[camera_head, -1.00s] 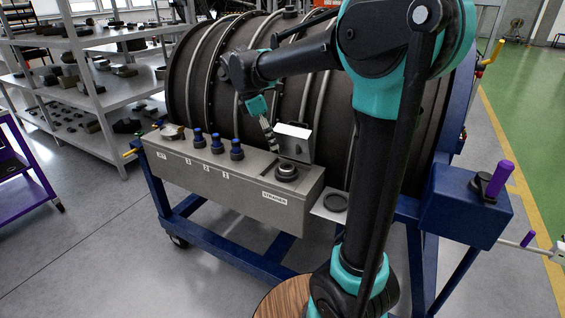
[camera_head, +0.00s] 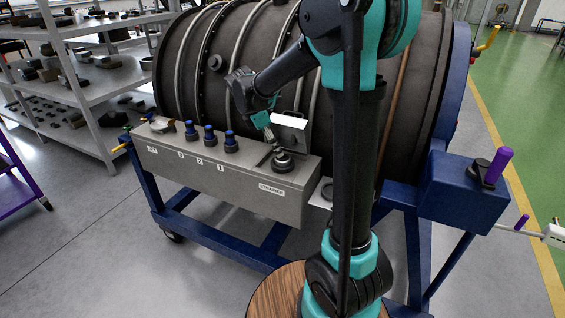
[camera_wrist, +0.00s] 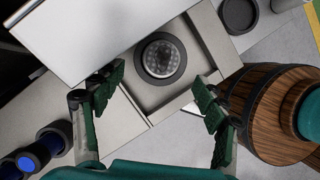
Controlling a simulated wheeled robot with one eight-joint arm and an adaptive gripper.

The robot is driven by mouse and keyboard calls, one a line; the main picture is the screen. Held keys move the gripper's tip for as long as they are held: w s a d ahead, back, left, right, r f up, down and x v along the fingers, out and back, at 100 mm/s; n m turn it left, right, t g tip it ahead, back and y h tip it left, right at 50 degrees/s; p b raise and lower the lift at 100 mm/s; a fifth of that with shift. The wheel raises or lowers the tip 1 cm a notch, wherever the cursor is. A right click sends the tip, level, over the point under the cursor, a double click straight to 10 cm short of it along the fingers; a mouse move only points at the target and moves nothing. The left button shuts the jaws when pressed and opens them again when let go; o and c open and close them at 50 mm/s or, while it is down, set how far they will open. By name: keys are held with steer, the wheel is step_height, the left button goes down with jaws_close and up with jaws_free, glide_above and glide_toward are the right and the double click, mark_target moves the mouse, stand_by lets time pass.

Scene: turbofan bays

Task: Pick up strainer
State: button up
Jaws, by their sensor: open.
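The strainer (camera_head: 283,161) is a dark round piece in the open bay at the right end of the grey box, by the STRAINER label. In the wrist view the strainer (camera_wrist: 163,58) is a dark ring around a grey perforated disc, seated in a square recess. My gripper (camera_head: 270,138) is above and slightly left of it. In the wrist view my gripper's fingers (camera_wrist: 160,88) are spread wide and empty, with the strainer ahead between them. No contact shows. A pale hinged lid (camera_head: 290,127) stands open behind the strainer.
The grey box (camera_head: 215,180) carries several blue-capped fittings (camera_head: 210,139) to the left. A big ribbed turbofan casing (camera_head: 200,60) stands behind. A dark round cap (camera_wrist: 238,14) lies on a side plate. A shelf rack (camera_head: 85,80) stands at left.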

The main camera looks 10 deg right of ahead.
mark_target(283, 161)
steer(key=shift+d+x, duration=0.2)
steer(key=shift+x, duration=2.55)
steer(key=shift+r, duration=0.1)
steer(key=c, duration=1.4)
steer(key=shift+o, duration=0.2)
steer(key=shift+r, duration=0.1)
